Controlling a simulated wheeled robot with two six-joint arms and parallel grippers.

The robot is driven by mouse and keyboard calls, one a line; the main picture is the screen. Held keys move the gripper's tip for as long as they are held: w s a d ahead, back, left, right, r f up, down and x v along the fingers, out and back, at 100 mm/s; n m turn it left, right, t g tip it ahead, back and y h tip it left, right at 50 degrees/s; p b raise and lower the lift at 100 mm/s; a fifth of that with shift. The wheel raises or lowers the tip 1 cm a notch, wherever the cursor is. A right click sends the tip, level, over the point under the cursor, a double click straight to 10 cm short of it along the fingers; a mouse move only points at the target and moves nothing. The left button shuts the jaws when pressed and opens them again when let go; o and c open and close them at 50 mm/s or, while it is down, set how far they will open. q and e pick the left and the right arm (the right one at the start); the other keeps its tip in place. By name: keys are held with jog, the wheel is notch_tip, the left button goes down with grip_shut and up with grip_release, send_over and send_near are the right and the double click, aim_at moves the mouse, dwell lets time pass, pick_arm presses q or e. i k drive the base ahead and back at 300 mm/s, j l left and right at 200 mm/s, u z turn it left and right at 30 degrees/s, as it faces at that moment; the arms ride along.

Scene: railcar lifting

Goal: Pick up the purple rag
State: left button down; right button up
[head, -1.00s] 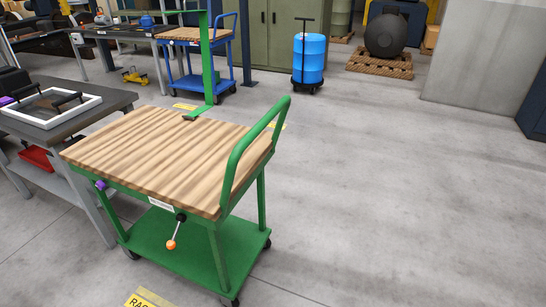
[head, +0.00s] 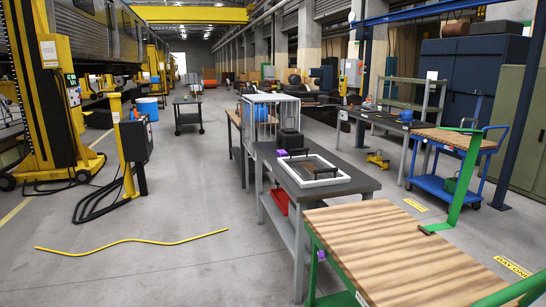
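A small purple item (head: 281,153), which may be the purple rag, lies on the far left part of the dark grey table (head: 362,187), beside the white-rimmed tray (head: 345,180). Its shape is too small to tell whether it is cloth. A second small purple patch (head: 321,255) shows on the near left side of the green cart, below its wooden top. I cannot tell which of the two is a rag. Neither of my grippers is in view.
The green cart with its wooden top (head: 390,250) stands in front, close to the grey table. A red bin (head: 280,200) sits on the table's lower shelf. A yellow cable (head: 130,241) lies on the left floor. The open floor (head: 190,190) between is clear.

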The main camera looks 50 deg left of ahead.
aim_at(281, 152)
jog(key=u, duration=1.45)
jog(key=i+j+u, duration=0.35)
jog(key=i, duration=0.45)
jog(key=i+u, duration=0.3)
jog(key=i, duration=1.5)
jog(key=i+j+z, duration=0.1)
jog(key=i, duration=0.8)
